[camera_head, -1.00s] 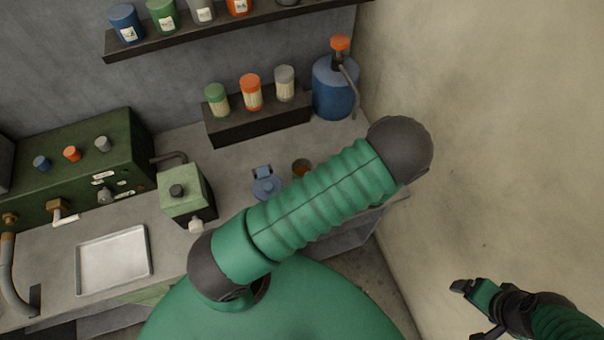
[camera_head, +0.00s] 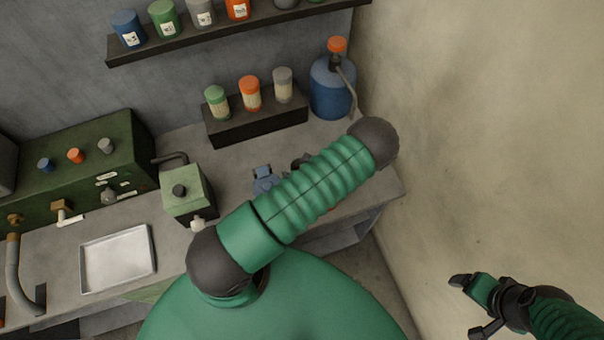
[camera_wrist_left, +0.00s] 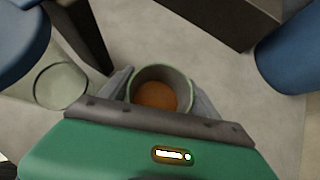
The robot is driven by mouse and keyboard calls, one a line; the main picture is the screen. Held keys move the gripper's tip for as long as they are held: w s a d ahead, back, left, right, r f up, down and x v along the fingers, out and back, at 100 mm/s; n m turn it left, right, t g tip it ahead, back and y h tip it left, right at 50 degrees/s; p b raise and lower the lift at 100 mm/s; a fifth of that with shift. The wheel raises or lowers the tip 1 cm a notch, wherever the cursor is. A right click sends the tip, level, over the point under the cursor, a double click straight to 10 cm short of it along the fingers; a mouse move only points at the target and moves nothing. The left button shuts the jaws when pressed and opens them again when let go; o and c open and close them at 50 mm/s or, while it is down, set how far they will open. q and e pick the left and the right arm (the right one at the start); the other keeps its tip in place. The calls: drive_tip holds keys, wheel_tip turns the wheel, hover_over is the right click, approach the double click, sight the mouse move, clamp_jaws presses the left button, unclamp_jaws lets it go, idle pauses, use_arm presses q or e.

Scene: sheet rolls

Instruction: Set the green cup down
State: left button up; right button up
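The green cup (camera_wrist_left: 160,88) shows in the left wrist view, seen from above with orange-brown contents. The fingers of my left gripper (camera_wrist_left: 162,98) lie against both its sides, so the gripper is shut on it. The cup looks upright over the grey counter (camera_wrist_left: 210,65); I cannot tell whether its base touches. In the head view my left arm covers most of this spot. My right gripper (camera_head: 468,306) is at the lower right of the head view, fingers apart and empty, away from the counter.
A clear round glass (camera_wrist_left: 62,85) stands left of the cup, beside a blue device (camera_head: 265,181). A dark block (camera_head: 258,122) with several capped jars and a big blue bottle (camera_head: 331,90) stand behind. A metal tray (camera_head: 118,258) and green box (camera_head: 187,193) lie left.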

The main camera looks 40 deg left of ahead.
use_arm(q)
drive_tip(key=shift+a, duration=0.2)
drive_tip(key=c, duration=1)
drive_tip(key=shift+d, duration=0.1)
drive_tip(key=c, duration=0.3)
